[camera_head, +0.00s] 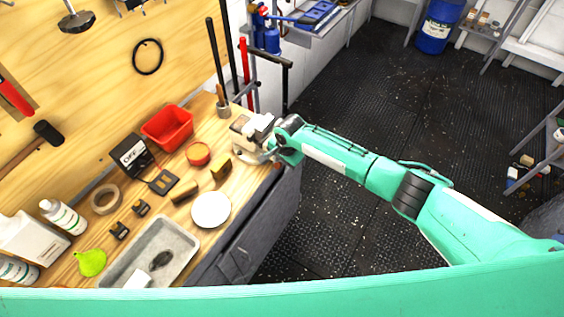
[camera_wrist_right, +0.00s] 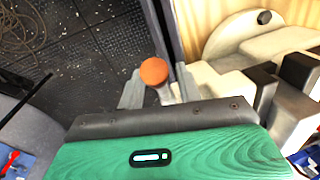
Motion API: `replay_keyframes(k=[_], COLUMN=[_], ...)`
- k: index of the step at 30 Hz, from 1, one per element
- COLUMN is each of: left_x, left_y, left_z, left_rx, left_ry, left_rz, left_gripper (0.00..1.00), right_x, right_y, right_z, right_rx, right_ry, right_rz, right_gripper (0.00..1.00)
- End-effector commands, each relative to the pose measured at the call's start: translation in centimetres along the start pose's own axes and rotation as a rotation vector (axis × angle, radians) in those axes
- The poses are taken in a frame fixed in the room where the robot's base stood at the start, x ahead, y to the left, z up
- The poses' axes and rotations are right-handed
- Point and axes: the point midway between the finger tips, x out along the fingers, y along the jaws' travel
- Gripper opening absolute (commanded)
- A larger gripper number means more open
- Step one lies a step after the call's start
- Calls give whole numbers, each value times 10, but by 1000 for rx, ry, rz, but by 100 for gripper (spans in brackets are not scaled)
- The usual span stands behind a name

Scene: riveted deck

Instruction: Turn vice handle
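The vice (camera_head: 246,133) is a pale grey block-like device at the right end of the wooden bench; its pale jaws and body (camera_wrist_right: 285,100) fill the right of the right wrist view. Its handle (camera_wrist_right: 156,73) has an orange round knob and a pale stem. My right gripper (camera_head: 277,150) is at the vice's right side. In the right wrist view, the right gripper (camera_wrist_right: 160,90) has its two grey fingers apart, with the handle between them. Contact with the stem cannot be made out. My left gripper is not in view.
On the bench stand a red bin (camera_head: 167,127), a white plate (camera_head: 211,209), a metal tray (camera_head: 150,262), a tape roll (camera_head: 105,199) and bottles (camera_head: 62,215). Upright tools lean near the vice. The dark floor (camera_head: 340,215) right of the bench is mostly clear.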

Motion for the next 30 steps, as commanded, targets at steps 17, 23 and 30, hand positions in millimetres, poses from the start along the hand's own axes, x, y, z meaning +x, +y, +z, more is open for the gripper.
replay_keyframes(k=[17,23,30], left_x=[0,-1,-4], left_y=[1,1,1], left_z=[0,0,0], left_rx=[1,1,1], left_ry=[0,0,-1], left_rz=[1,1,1], left_gripper=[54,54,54], right_x=[0,1,9], right_y=[0,0,3], right_z=[0,2,8], right_rx=[0,-4,-18], right_ry=[1,25,117], right_rz=[-1,-4,-14], right_gripper=[0,0,0])
